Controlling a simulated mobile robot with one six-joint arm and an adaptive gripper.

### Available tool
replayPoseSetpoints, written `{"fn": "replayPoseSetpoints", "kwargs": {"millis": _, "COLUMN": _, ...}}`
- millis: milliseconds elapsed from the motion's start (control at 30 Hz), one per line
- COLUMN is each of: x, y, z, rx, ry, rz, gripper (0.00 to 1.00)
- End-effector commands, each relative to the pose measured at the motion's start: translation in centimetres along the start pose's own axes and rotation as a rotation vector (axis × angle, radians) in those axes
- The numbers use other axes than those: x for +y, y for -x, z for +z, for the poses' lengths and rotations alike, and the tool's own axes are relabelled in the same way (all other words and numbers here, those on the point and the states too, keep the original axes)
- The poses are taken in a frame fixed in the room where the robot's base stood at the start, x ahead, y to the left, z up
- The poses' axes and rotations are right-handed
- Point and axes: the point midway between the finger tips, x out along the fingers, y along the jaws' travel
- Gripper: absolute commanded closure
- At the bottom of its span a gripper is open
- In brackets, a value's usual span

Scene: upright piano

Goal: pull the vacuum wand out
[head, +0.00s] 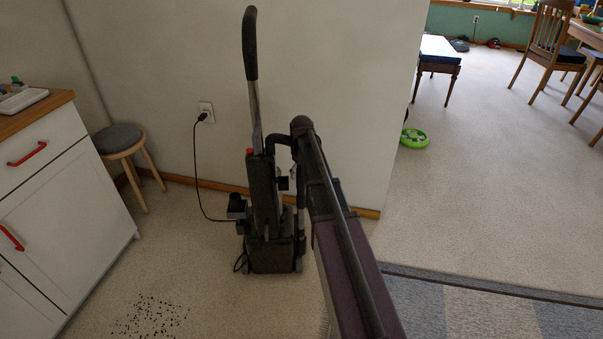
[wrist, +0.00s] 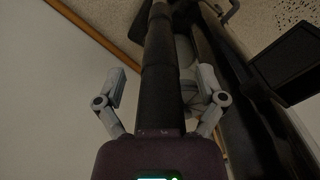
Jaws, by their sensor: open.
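The upright vacuum (head: 263,195) stands on the carpet against the wall in the head view, its tall handle with a black grip (head: 250,45) upright. In the wrist view, a thick dark tube (wrist: 160,70), which looks like the vacuum wand, runs up the middle of the picture. My gripper (wrist: 163,88) is open, one grey finger on each side of this tube. Gaps show between the fingers and the tube, so it is not clasped. In the head view my arm hides most of my gripper and the vacuum's right side.
A black cord runs from the vacuum to a wall outlet (head: 206,112). A stool (head: 119,140) and a white cabinet (head: 65,225) stand at the left. Dark crumbs (head: 152,318) lie on the carpet in front. Open carpet (head: 480,190) extends at the right, past the wall's end.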

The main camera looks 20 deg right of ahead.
Motion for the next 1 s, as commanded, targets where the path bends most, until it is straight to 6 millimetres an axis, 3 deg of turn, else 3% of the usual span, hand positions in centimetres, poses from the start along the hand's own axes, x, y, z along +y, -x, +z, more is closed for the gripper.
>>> {"fn": "replayPoseSetpoints", "kwargs": {"millis": 500, "x": 0.0, "y": -4.2, "z": 0.0, "rx": 0.0, "ry": 0.0, "rz": 0.0, "gripper": 0.11}}
{"fn": "replayPoseSetpoints", "kwargs": {"millis": 1000, "x": 0.0, "y": -5.2, "z": 0.0, "rx": 0.0, "ry": 0.0, "rz": 0.0, "gripper": 0.11}}
